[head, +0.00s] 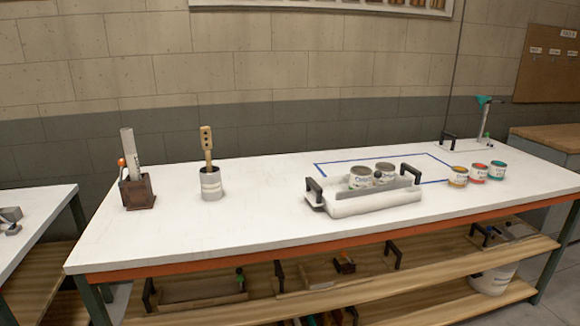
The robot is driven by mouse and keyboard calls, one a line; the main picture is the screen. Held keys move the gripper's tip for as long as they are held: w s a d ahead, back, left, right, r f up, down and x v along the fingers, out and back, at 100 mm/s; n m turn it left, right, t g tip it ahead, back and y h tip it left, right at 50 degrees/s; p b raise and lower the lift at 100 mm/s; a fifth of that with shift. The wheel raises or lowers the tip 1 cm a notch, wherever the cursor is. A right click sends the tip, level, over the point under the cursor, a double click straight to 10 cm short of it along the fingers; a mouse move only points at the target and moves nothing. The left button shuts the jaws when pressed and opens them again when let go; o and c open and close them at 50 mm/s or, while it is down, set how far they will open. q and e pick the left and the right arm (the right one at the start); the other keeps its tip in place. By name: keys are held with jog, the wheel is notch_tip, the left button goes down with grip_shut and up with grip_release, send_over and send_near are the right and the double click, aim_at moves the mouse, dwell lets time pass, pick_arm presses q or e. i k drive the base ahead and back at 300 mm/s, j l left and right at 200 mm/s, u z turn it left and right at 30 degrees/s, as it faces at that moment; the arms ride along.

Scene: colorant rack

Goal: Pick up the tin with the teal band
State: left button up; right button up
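The tin with the teal band (497,171) stands upright on the right part of the white workbench (270,217). It is the rightmost of a close row of three tins. A tin with a red band (478,173) stands just left of it, and a tin with a yellow-orange band (458,177) is at the row's left end. Neither of my grippers is in the head view.
A white tray (375,207) with dark handles holds two grey-topped tins, left of the row. Blue tape marks a rectangle behind it. A stand with a teal funnel (484,101) rises behind the row. A grey pot (211,184) and dark wooden holder (137,192) stand left.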

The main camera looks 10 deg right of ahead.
aim_at(498, 169)
jog(key=i+l, duration=0.1)
jog(key=l, duration=5.65)
jog(key=i, duration=0.05)
